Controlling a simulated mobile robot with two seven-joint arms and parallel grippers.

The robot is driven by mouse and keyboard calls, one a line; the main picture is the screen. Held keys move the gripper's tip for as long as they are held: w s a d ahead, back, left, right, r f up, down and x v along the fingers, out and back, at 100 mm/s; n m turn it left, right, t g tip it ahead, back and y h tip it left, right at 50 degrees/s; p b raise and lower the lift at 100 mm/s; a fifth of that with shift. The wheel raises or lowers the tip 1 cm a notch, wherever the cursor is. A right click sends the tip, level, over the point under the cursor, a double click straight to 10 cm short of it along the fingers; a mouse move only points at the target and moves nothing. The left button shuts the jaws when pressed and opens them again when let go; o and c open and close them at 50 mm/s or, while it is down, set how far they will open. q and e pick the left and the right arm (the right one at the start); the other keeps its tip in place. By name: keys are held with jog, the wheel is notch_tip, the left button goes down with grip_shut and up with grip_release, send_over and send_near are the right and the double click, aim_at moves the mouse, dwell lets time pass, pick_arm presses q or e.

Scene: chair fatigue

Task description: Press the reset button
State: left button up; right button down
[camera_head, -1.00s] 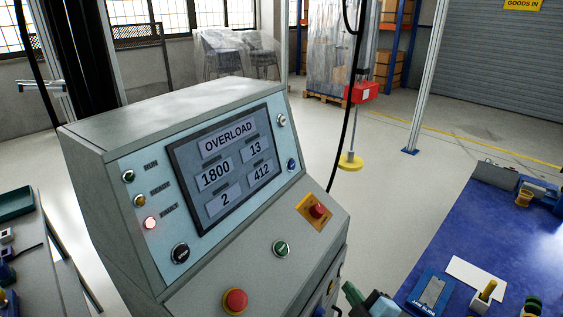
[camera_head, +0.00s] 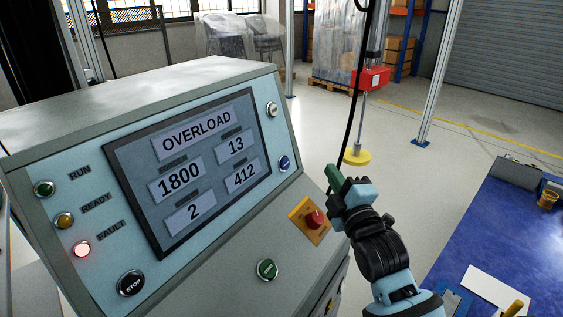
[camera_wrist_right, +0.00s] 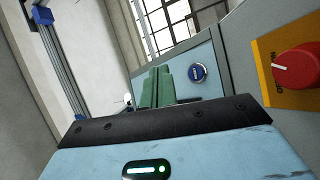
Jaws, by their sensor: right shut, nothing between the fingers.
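The grey control console (camera_head: 140,92) has a light blue panel with a screen (camera_head: 190,165) reading OVERLOAD. A blue button (camera_head: 284,162) sits at the panel's right edge; its label is too small to read. The blue button also shows in the right wrist view (camera_wrist_right: 199,73), just right of the fingertips. My right gripper (camera_head: 335,179) is shut and empty, its green fingers pointing toward the panel from the right. The fingers also show in the right wrist view (camera_wrist_right: 156,88). The gripper appears apart from the button. My left gripper is not in view.
A red knob on a yellow plate (camera_head: 303,207) sits just below and left of my right gripper. A blue-topped bench (camera_head: 500,230) stands at right.

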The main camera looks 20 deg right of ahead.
aim_at(285, 164)
jog(key=shift+r, duration=0.2)
jog(key=w+a+b, duration=0.1)
jog(key=w, duration=0.1)
jog(key=w+a+f+b, duration=0.1)
jog(key=w+a, duration=0.1)
jog(key=w+a+f+b, duration=0.1)
jog(key=w+b, duration=0.1)
jog(key=w, duration=0.1)
jog(key=shift+a, duration=0.15)
jog(key=shift+w+a, duration=0.1)
jog(key=shift+w, duration=0.1)
jog(key=shift+f, duration=0.1)
dwell(0.6)
